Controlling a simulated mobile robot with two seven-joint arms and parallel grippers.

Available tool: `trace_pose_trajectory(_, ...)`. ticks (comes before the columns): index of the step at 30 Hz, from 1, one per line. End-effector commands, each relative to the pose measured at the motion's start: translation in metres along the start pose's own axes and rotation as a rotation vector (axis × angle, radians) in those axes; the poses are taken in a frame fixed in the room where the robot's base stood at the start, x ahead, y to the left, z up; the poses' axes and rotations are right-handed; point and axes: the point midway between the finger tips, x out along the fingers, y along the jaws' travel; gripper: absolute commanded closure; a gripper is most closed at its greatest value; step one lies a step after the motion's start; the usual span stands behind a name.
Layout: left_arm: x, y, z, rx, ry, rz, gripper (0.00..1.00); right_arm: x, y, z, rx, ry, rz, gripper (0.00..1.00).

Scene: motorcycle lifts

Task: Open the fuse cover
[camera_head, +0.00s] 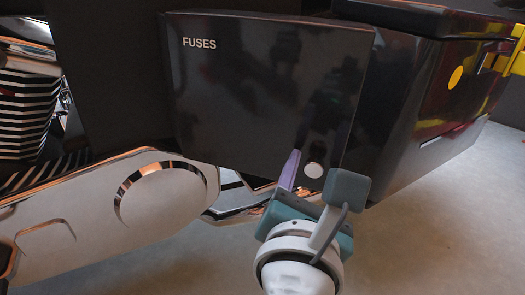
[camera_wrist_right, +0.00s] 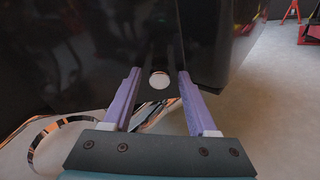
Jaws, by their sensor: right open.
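The fuse cover (camera_head: 255,85) is a glossy black panel marked "FUSES", and it looks closed. A round white knob (camera_head: 314,170) sits near its lower right corner. My right gripper (camera_head: 305,172) is at that corner, with one purple finger showing left of the knob. In the right wrist view the two purple fingers (camera_wrist_right: 157,85) are apart, and the white knob (camera_wrist_right: 159,81) shows between them near the tips. I cannot tell whether the fingers touch it. My left gripper is not in view.
A black case (camera_head: 425,100) with a yellow dot stands right of the cover. Chrome and beige engine parts (camera_head: 150,200) lie below left. The grey floor (camera_head: 440,235) is clear at lower right. Red stands (camera_wrist_right: 291,12) show far off in the right wrist view.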

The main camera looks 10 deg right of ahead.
Motion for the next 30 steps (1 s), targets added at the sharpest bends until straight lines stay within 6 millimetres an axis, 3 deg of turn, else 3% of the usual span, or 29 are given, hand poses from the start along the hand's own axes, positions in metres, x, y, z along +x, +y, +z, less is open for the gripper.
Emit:
trace_pose_trajectory(10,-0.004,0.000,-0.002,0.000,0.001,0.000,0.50,-0.006,0.001,0.002,0.000,0.000,0.001,0.39)
trace_pose_trajectory(22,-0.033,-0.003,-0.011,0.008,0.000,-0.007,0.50,-0.080,0.001,0.003,-0.001,0.003,0.001,0.39)
trace_pose_trajectory(30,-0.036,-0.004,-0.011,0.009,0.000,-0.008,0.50,-0.100,0.000,0.001,0.000,-0.001,0.001,0.39)
